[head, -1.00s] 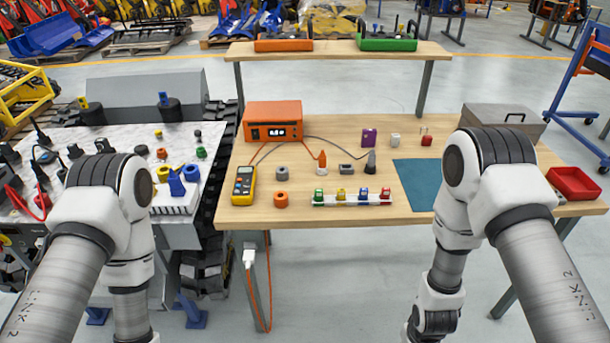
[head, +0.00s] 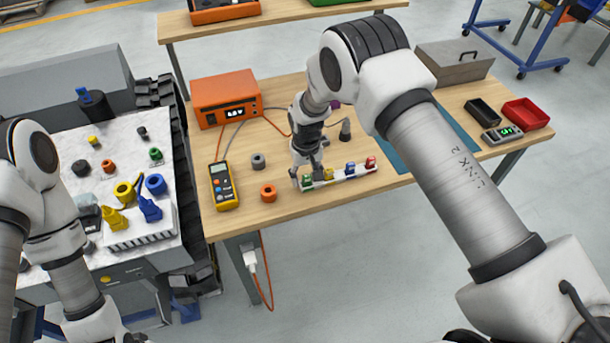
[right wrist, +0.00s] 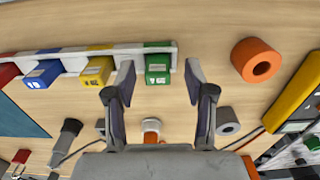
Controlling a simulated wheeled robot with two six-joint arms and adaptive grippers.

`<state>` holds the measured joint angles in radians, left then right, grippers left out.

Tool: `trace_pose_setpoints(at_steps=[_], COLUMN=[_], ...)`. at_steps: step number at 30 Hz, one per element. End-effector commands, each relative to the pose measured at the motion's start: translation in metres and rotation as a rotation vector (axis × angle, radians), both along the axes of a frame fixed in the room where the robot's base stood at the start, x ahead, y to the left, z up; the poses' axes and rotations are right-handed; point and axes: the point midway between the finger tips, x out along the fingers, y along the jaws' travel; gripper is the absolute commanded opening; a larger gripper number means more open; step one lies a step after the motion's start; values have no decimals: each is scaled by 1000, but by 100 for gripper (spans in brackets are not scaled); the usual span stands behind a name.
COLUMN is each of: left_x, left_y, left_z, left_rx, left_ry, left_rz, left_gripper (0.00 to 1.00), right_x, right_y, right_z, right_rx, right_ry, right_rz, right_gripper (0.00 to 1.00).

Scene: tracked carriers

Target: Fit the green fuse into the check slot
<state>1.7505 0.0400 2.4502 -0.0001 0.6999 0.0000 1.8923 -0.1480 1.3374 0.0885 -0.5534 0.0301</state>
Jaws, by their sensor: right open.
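The green fuse (head: 307,183) stands at the left end of a white rack (head: 340,180) on the wooden table. My right gripper (head: 308,178) is low over that end of the rack. In the right wrist view my right gripper (right wrist: 160,82) is open, and the green fuse (right wrist: 157,68) shows between its fingertips, with a gap on each side. Yellow (right wrist: 97,70), blue (right wrist: 43,73) and red fuses stand along the same rack. I cannot make out which opening is the check slot. My left gripper is out of view; only its arm shows at the left.
An orange ring (head: 268,192) and a yellow multimeter (head: 223,185) lie left of the rack. An orange box with a display (head: 226,98) stands behind. A small device with a green display (head: 503,133) and red (head: 526,113) and black trays are at the right.

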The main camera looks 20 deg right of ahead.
Motion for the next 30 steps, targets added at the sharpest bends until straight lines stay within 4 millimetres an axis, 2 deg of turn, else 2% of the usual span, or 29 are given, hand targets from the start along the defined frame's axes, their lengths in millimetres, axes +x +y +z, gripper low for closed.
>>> trace_pose_setpoints(at_steps=[7,8,9,12,23,30], left_x=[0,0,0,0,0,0], left_y=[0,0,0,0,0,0], left_z=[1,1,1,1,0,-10], left_rx=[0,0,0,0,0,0], left_ry=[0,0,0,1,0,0], left_rz=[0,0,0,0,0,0], left_gripper=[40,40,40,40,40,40], right_x=[0,0,0,0,0,1], right_y=[0,0,0,0,0,0], right_z=[-6,-6,-6,-6,-6,10], right_rx=[0,0,0,0,0,0], right_ry=[0,0,0,0,0,-2], right_rz=[-1,-1,-1,-1,-1,0], right_gripper=[54,47,33,1,0,0])
